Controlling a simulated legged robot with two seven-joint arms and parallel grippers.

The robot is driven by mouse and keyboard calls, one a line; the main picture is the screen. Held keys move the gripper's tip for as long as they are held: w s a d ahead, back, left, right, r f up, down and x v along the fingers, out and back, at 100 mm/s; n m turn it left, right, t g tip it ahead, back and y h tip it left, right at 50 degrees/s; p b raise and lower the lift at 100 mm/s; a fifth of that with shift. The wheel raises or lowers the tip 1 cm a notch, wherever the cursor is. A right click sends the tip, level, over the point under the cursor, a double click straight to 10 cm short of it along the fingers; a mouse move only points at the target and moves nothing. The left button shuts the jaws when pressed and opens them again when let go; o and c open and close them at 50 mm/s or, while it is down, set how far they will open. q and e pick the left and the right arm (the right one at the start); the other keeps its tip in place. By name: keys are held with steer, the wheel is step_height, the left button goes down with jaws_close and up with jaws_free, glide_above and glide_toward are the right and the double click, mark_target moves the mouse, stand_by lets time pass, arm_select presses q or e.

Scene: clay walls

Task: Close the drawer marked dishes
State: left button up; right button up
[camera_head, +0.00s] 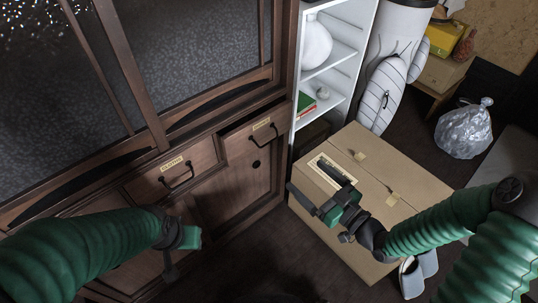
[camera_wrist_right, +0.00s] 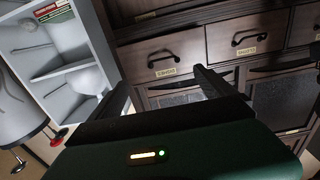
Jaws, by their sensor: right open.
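A brown wooden cabinet has two labelled drawers side by side. The right drawer (camera_head: 247,142) has a black handle and a dark gap above its front; it seems to stand slightly out. The left drawer (camera_head: 176,176) looks flush. In the upside-down right wrist view, the same drawers show as the left one (camera_wrist_right: 185,46) and the right one (camera_wrist_right: 285,32). My right gripper (camera_head: 304,175) is open and empty above the box, right of and apart from the drawers. My left gripper (camera_head: 172,262) hangs before the cabinet; its fingers are unclear.
A closed cardboard box (camera_head: 385,180) stands on the floor beside the cabinet, under my right gripper. A white shelf unit (camera_head: 335,62) stands behind it. A silvery bag (camera_head: 464,128) lies at the right. Dark floor (camera_head: 245,262) is free before the cabinet.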

mark_target(269, 142)
steer(key=b+x, duration=0.6)
steer(key=x, duration=0.9)
steer(key=shift+w+a+r, duration=0.15)
steer(key=shift+a, duration=0.2)
steer(key=shift+w+a+r, duration=0.15)
steer(key=shift+w+a, duration=0.15)
steer(key=shift+w, duration=0.15)
steer(key=shift+c, duration=0.4)
